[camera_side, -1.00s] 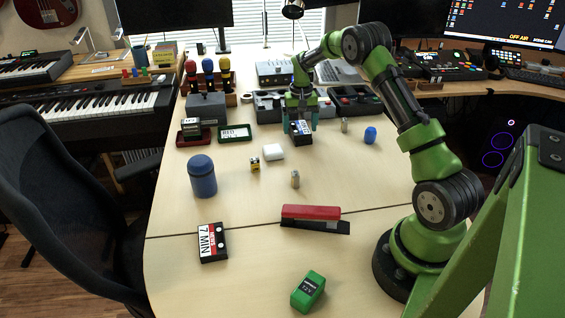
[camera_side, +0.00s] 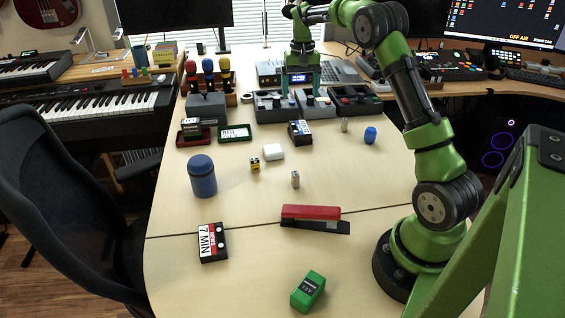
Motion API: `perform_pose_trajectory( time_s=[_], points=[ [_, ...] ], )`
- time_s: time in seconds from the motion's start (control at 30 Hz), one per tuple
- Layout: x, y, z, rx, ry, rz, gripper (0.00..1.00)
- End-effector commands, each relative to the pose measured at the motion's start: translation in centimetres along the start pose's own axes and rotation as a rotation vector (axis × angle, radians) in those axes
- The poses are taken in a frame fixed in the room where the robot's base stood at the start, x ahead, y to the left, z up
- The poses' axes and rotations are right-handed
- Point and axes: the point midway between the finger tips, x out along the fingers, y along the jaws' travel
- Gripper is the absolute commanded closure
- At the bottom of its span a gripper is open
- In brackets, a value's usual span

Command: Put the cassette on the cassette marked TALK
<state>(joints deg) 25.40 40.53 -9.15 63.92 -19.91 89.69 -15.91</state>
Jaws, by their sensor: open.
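A dark cassette with a blue and white label (camera_side: 300,130) lies on the desk just in front of the grey consoles. It looks thick, and I cannot tell whether it is one cassette or two stacked. Its lettering is too small to read, so I cannot tell which one says TALK. My gripper (camera_side: 300,88) is open and empty, above and behind this cassette, in front of the consoles. A black cassette with a white and red label reading 7 MIN (camera_side: 212,243) lies at the front left. A cassette with a green edge (camera_side: 236,133) lies further back left.
A blue jar (camera_side: 202,177), a white case (camera_side: 273,152), small batteries (camera_side: 295,179) and a red stapler (camera_side: 311,213) stand or lie mid-desk. A green block (camera_side: 308,291) is at the front. Grey consoles (camera_side: 280,104) line the back.

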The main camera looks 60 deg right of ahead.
Motion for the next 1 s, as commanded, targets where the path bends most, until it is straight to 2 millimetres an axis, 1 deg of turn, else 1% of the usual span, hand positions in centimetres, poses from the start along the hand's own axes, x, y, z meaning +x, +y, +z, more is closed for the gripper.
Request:
perform_pose_trajectory(
  time_s=[0.03,0.07,0.17,0.2,0.27,0.3,0.37,0.4,0.47,0.5,0.57,0.6,0.7,0.8,0.83,0.9,1.0],
  points=[
    [-1.3,-0.8,0.8,-0.014,0.016,-0.016,0.14],
    [-2.1,-1.3,1.5,-0.024,0.027,-0.027,0.14],
    [-5.3,-3.4,4.8,-0.066,0.076,-0.077,0.14],
    [-6.6,-4.3,6.5,-0.089,0.098,-0.1,0.14],
    [-8.3,-5.5,9.3,-0.12,0.132,-0.137,0.14],
    [-9.3,-6.1,11.3,-0.143,0.154,-0.162,0.14],
    [-10.6,-6.9,14.3,-0.176,0.188,-0.199,0.14],
    [-11.3,-7.3,16.4,-0.197,0.21,-0.224,0.14],
    [-12.0,-7.7,19.5,-0.229,0.24,-0.261,0.14],
    [-12.3,-7.9,21.6,-0.251,0.261,-0.285,0.14],
    [-12.6,-7.9,24.7,-0.283,0.293,-0.321,0.14],
    [-12.5,-7.8,26.7,-0.302,0.312,-0.346,0.14],
    [-11.9,-7.4,31.0,-0.346,0.357,-0.399,0.14],
    [-10.9,-6.7,34.0,-0.378,0.391,-0.44,0.14],
    [-10.6,-6.6,34.7,-0.384,0.399,-0.449,0.14],
    [-9.9,-6.3,35.9,-0.398,0.414,-0.467,0.14],
    [-9.4,-6.0,36.8,-0.406,0.426,-0.48,0.14]
  ],
)
